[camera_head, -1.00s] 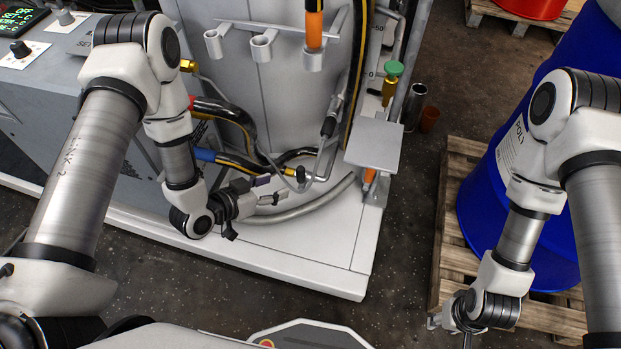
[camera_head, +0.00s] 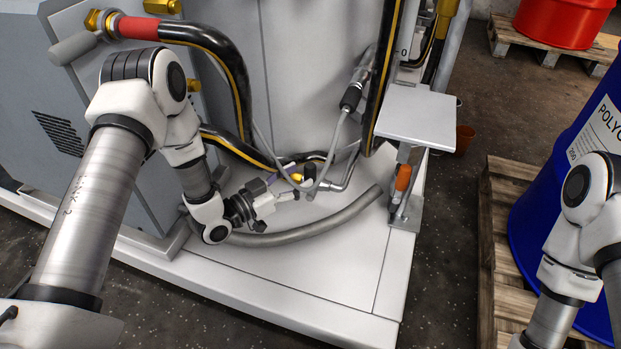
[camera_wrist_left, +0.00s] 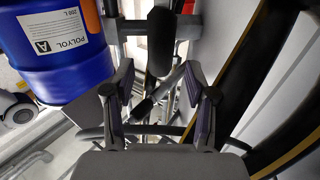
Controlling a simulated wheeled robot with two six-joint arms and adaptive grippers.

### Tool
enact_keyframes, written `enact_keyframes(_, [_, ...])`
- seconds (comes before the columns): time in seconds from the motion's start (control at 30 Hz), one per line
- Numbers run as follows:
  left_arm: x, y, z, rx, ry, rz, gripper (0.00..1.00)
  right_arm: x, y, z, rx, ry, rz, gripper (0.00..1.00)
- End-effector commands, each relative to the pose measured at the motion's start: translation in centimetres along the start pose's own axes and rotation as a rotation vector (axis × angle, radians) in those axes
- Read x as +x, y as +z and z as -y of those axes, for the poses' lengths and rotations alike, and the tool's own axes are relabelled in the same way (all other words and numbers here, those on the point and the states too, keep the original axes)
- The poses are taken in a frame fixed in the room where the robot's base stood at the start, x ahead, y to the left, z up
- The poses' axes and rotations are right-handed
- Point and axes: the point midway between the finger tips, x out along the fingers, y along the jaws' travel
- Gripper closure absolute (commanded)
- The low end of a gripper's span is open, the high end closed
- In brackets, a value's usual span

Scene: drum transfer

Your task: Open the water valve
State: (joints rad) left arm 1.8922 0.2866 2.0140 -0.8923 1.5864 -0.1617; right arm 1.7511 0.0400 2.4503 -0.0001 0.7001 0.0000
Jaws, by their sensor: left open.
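A small black handle (camera_head: 309,171), which looks like the valve's, sits on the thin metal pipe low at the machine's front. In the left wrist view a dark rounded handle (camera_wrist_left: 160,42) stands beyond and between the fingertips; it seems to be the same part. My left gripper (camera_head: 283,188) is open, low over the white base, just left of the handle. In the left wrist view its two purple-padded fingers (camera_wrist_left: 160,78) are spread apart with nothing clasped between them. My right arm shows at the right edge; its gripper is out of view.
A grey curved hose (camera_head: 310,232) lies below my left gripper. Black hoses (camera_head: 235,75) with yellow stripes run close by. A grey plate (camera_head: 415,115) juts out at right. A blue drum (camera_head: 535,215) stands on a wooden pallet (camera_head: 490,260). The white base's front is clear.

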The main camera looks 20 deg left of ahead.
Motion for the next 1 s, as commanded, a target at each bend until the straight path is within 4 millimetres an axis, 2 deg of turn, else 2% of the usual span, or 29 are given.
enact_keyframes(0.03, [1.1,0.5,-0.1,0.004,0.005,-0.001,0.44,1.0,0.0,0.0,0.000,0.000,0.001,0.60])
enact_keyframes(0.2, [3.7,0.3,-0.1,0.002,0.002,0.000,0.44,2.0,0.0,0.0,0.001,0.000,0.000,0.60])
enact_keyframes(0.5, [4.3,0.1,0.0,-0.002,-0.001,0.002,0.44,1.9,0.0,0.0,0.002,0.000,-0.001,0.60])
enact_keyframes(0.57, [4.3,0.1,0.0,-0.002,-0.001,0.002,0.66,1.9,0.0,0.0,0.002,0.000,0.000,0.60])
enact_keyframes(0.6, [4.3,0.1,0.0,-0.002,-0.001,0.001,0.80,1.9,0.0,0.0,0.002,0.000,-0.001,0.60])
enact_keyframes(0.67, [4.3,0.1,0.0,-0.001,-0.001,0.001,1.00,1.9,0.0,0.0,0.002,0.000,0.000,0.60])
enact_keyframes(1.0, [4.4,0.0,-0.1,0.010,-0.001,0.009,1.00,1.6,0.0,0.0,0.001,0.000,0.000,0.60])
